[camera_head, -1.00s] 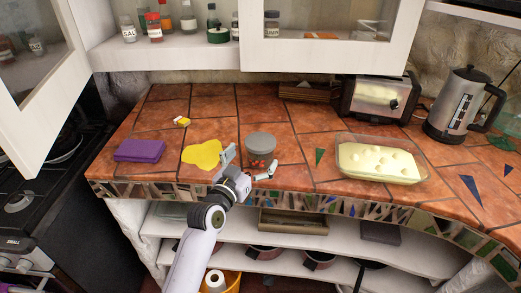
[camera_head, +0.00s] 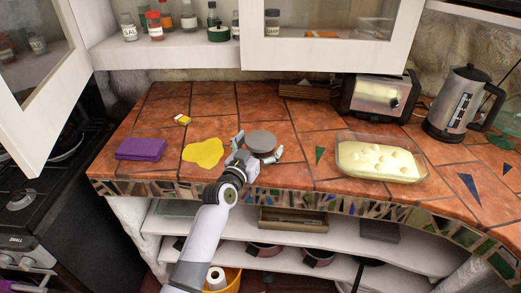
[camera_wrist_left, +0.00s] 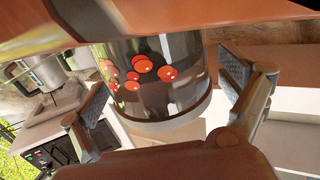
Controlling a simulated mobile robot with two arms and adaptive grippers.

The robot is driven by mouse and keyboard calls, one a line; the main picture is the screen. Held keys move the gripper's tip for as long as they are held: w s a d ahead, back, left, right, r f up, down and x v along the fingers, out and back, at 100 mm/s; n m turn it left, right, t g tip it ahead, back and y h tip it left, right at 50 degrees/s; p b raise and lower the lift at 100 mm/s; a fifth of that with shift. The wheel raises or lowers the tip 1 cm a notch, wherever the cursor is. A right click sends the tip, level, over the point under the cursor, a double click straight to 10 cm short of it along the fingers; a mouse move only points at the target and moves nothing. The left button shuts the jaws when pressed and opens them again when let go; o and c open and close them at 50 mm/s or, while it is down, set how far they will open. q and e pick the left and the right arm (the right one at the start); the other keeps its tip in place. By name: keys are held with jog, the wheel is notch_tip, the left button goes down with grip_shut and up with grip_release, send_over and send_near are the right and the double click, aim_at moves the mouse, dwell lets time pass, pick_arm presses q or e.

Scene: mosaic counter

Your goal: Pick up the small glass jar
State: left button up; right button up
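The small glass jar (camera_head: 260,141) stands on the tiled counter with its grey round lid facing up; its front is mostly hidden by my gripper in the head view. In the left wrist view the clear jar (camera_wrist_left: 155,75) shows red round pieces inside and looks upside down. My left gripper (camera_head: 258,147) is open, with one finger on each side of the jar. In the left wrist view a gap shows between the right finger and the glass. Whether the left finger touches cannot be told. My right gripper is not in view.
A yellow patch (camera_head: 203,152) and a purple cloth (camera_head: 141,149) lie left of the jar. A glass dish of pale food (camera_head: 380,160) stands to the right. A toaster (camera_head: 374,97) and a kettle (camera_head: 459,103) stand behind. An open cabinet door (camera_head: 33,130) hangs at left.

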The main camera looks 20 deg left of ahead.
pick_arm(q)
jog(key=c, duration=1.3)
jog(key=shift+r, duration=0.1)
